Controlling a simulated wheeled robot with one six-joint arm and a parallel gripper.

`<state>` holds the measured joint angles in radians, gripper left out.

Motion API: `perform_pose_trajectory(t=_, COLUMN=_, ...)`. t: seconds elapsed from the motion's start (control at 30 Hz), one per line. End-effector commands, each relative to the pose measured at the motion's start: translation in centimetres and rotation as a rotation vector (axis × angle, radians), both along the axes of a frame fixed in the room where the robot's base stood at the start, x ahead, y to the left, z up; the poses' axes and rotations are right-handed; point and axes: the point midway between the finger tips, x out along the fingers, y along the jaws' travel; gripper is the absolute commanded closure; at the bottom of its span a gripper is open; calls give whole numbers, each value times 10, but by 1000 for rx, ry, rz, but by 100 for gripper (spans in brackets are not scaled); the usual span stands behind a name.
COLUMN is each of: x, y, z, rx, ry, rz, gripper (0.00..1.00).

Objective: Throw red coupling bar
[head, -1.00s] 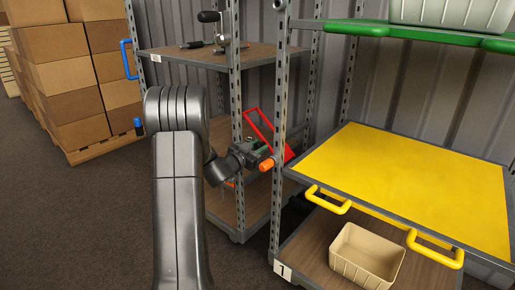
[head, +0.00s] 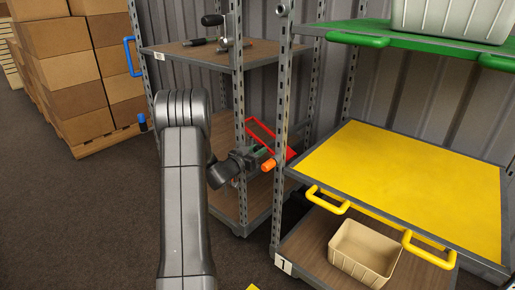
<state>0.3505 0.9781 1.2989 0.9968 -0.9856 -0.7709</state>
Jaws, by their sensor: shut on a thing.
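The red coupling bar (head: 262,129) is a narrow, open red frame. It slopes down to the right between the left rack and the cart with the yellow deck. My gripper (head: 260,155) is at the lower side of the bar, behind the cart's front post, and is shut on it. The fingertips are small and partly hidden, so the exact contact does not show clearly. An orange cylindrical piece (head: 268,165) sticks out beside my gripper.
The cart's yellow deck (head: 410,180) has yellow handles, with a beige bin (head: 364,253) on the shelf below. A green shelf (head: 425,42) carries a grey bin (head: 455,18). The left rack's upper shelf (head: 190,52) holds dark metal tools. Stacked boxes (head: 85,70) stand at left; floor there is clear.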

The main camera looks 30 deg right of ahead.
Motion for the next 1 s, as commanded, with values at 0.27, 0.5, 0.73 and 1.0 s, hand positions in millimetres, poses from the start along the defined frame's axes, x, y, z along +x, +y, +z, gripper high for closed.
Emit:
perform_pose_trajectory(t=0.27, x=0, y=0, z=0, rx=1, ry=-2, rz=1, gripper=50)
perform_pose_trajectory(t=0.5, x=0, y=0, z=0, rx=1, ry=-2, rz=1, gripper=50)
perform_pose_trajectory(t=0.73, x=-9, y=21, z=2, rx=2, ry=0, rz=4, gripper=50)
perform_pose_trajectory(t=1.0, x=-35, y=78, z=3, rx=1, ry=1, rz=5, gripper=50)
